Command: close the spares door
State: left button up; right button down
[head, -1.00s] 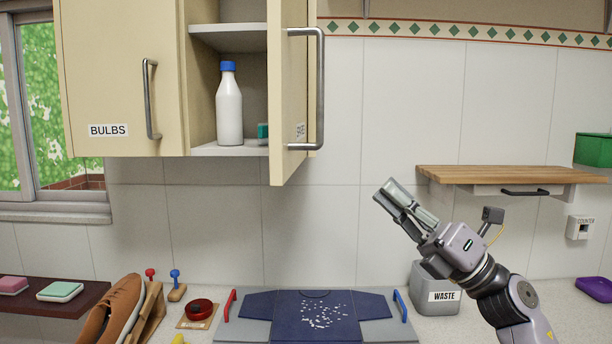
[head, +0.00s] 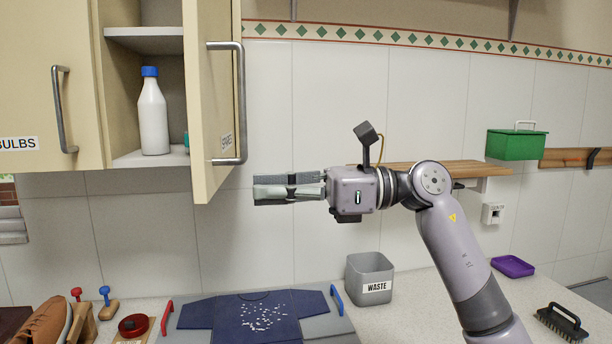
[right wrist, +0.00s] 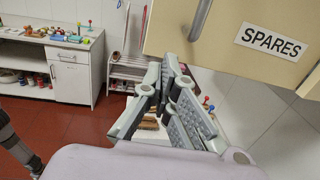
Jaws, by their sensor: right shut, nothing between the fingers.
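The spares door (head: 208,120) is the cream cabinet door that stands swung open, with a grey bar handle (head: 241,105) and a SPARES label. In the right wrist view the door's label (right wrist: 271,42) fills the upper right and part of the handle (right wrist: 201,18) shows at the top. Inside the open cabinet stand a white bottle (head: 152,115) with a blue cap and a partly hidden teal item. My right gripper (head: 256,189) is shut and empty, pointing left, just right of and below the door's lower edge. My left gripper is not in view.
The closed BULBS door (head: 35,100) is left of the open cabinet. Below lie a navy shirt (head: 255,312) on a grey board and a grey WASTE bin (head: 370,278). A wooden shelf (head: 400,168) is behind my right arm.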

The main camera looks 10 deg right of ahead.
aim_at(211, 192)
jog(key=a, duration=0.1)
jog(key=a+p, duration=0.1)
jog(key=a, duration=0.1)
jog(key=a+p, duration=0.1)
jog(key=a, duration=0.1)
jog(key=shift+w+a, duration=0.25)
jog(key=shift+a, duration=0.1)
